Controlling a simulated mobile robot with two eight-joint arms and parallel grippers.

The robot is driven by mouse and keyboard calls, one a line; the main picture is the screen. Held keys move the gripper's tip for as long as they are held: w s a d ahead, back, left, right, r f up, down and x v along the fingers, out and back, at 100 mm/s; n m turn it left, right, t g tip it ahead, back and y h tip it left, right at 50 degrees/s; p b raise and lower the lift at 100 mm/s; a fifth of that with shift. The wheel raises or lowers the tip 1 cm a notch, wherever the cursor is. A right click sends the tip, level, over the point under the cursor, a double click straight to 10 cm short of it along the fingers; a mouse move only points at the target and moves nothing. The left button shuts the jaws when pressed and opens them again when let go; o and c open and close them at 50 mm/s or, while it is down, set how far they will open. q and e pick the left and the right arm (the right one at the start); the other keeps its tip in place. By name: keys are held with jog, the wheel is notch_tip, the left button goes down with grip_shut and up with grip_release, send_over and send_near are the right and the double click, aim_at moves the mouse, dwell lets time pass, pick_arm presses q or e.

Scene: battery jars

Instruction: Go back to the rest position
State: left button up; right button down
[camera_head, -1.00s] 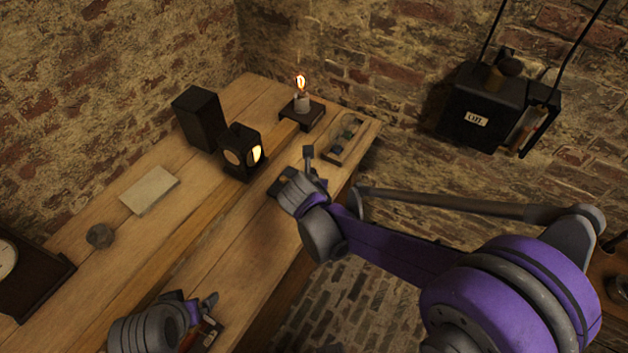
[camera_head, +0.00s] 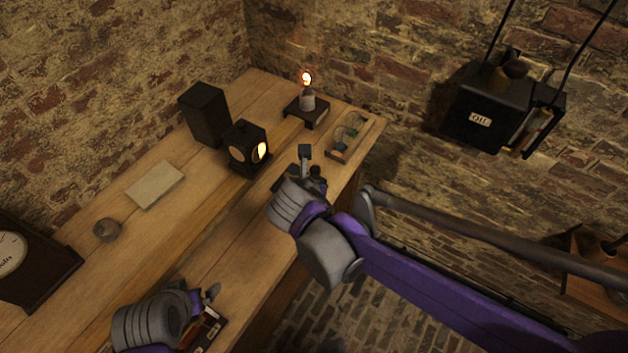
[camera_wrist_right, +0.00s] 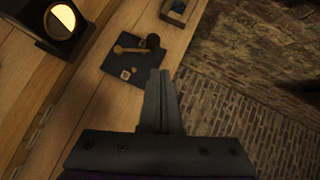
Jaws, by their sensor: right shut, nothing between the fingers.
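My right gripper (camera_head: 305,163) is over the workbench (camera_head: 190,245), near its right edge. In the right wrist view its two fingers (camera_wrist_right: 161,76) are together with nothing between them. They point toward a dark mat (camera_wrist_right: 118,80), which carries a brass key-shaped piece, a dark round knob and a small pale tag; I see no clear contact. My left gripper (camera_head: 212,293) is low over the near part of the bench, beside a dark tray (camera_head: 208,330) with reddish contents. Its fingers are too small and partly hidden to read.
A black lantern (camera_head: 247,148), a black box (camera_head: 204,114) and a lit lamp on a stand (camera_head: 307,105) are on the bench. A small wooden tray (camera_head: 348,135) is at the far right corner. A black oil box (camera_head: 498,105) hangs at right. A paper (camera_head: 155,184) lies left.

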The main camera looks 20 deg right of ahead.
dwell(0.4)
jog(key=s+d+f+m+g+y, duration=0.1)
jog(key=s+d+m+y, duration=0.1)
jog(key=s+m, duration=0.6)
jog(key=s+d+f+m+g+y+p, duration=0.1)
jog(key=s+d+m, duration=0.3)
jog(key=m, duration=1.8)
jog(key=s+f, duration=0.1)
jog(key=s, duration=0.3)
jog(key=shift+f+m+g+y, duration=0.15)
jog(key=shift+m+g+y, duration=0.15)
jog(key=shift+m+y, duration=0.1)
